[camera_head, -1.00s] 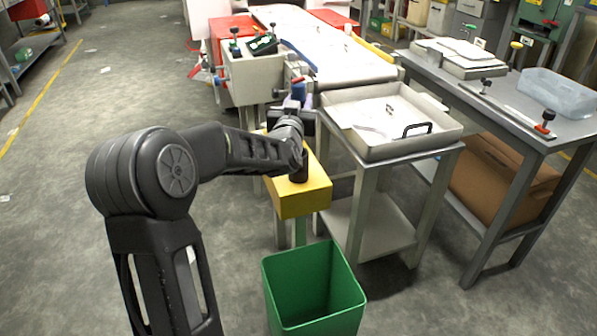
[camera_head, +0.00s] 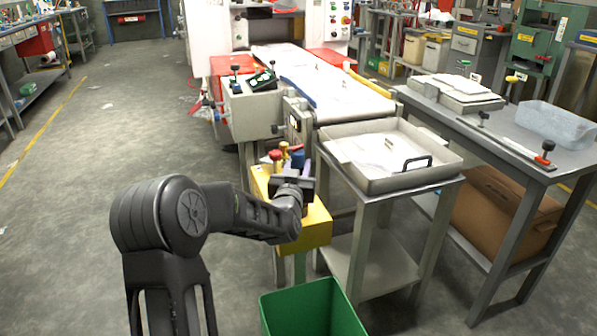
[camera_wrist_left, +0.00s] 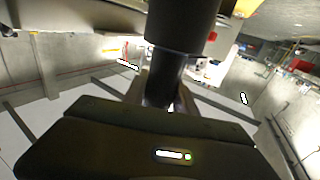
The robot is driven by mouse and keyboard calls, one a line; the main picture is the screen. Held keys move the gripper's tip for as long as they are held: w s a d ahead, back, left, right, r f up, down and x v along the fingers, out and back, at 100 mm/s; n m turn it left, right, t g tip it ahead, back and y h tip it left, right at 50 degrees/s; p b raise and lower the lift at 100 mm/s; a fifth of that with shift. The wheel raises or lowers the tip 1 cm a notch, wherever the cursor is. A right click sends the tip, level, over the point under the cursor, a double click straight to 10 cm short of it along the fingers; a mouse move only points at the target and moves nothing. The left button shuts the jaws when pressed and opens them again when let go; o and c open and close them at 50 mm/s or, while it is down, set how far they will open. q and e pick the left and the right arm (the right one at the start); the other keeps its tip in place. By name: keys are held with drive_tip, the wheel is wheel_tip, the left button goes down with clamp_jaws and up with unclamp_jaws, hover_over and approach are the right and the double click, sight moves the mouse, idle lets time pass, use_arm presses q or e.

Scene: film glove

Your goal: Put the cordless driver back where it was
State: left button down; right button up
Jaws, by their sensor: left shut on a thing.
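My left gripper (camera_head: 293,183) is over the yellow box-like holder (camera_head: 317,236) on its green post. It is shut on what looks like the cordless driver, mostly hidden by the gripper and wrist in the head view. The left wrist view shows a dark, stepped cylinder (camera_wrist_left: 183,25) close up at the gripper, which appears to be part of the driver. The driver's lower end is hidden, so I cannot tell how deep it sits in the holder. My right gripper is not in view.
Tools with red (camera_head: 276,156) and blue (camera_head: 298,160) parts stand close behind the gripper. A pale tray (camera_head: 450,168) on a stand is just right. A green bin (camera_head: 312,310) stands below in front. The floor at left is open.

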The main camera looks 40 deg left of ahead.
use_arm(q)
drive_tip(key=shift+f, duration=0.25)
drive_tip(key=shift+f, duration=0.15)
drive_tip(key=c, duration=1)
unclamp_jaws()
drive_tip(key=p+v, duration=0.1)
drive_tip(key=v, duration=1.1)
